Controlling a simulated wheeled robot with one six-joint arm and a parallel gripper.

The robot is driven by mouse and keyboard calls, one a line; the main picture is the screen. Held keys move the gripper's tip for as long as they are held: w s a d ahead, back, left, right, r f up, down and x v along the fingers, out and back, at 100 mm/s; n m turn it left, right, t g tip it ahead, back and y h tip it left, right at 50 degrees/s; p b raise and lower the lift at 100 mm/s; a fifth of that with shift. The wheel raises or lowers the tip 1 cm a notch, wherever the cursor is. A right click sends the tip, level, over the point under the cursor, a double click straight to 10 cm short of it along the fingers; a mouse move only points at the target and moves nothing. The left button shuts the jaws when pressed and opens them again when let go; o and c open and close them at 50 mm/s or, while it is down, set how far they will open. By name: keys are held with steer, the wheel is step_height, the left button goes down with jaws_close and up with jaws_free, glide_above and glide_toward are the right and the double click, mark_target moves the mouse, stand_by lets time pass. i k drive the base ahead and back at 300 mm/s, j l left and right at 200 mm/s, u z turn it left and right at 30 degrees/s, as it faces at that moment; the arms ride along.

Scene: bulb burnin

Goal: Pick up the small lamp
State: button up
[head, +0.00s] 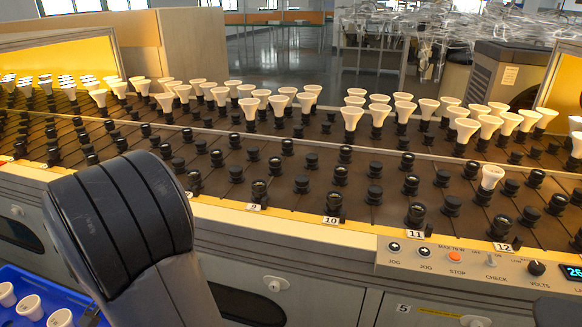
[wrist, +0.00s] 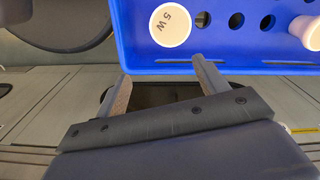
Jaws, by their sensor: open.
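A white round lamp face marked "5 W" (wrist: 171,25) sits in a blue crate (wrist: 215,66) at the top of the wrist view. A second white lamp (wrist: 306,32) shows at the right edge, partly cut off. In the head view the blue crate (head: 18,278) is at the lower left with several white lamps, including one lamp (head: 31,307). Lamp sizes are hard to compare.
A sloped brown rack (head: 300,165) holds many black sockets, several with white lamps (head: 350,117). A control panel (head: 480,265) with buttons and a knob is at the front right. Empty holes (wrist: 235,21) show in the crate beside the marked lamp.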

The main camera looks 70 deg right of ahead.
mark_target(492, 173)
steer(key=k+j+z, duration=0.2)
steer(key=z, duration=1)
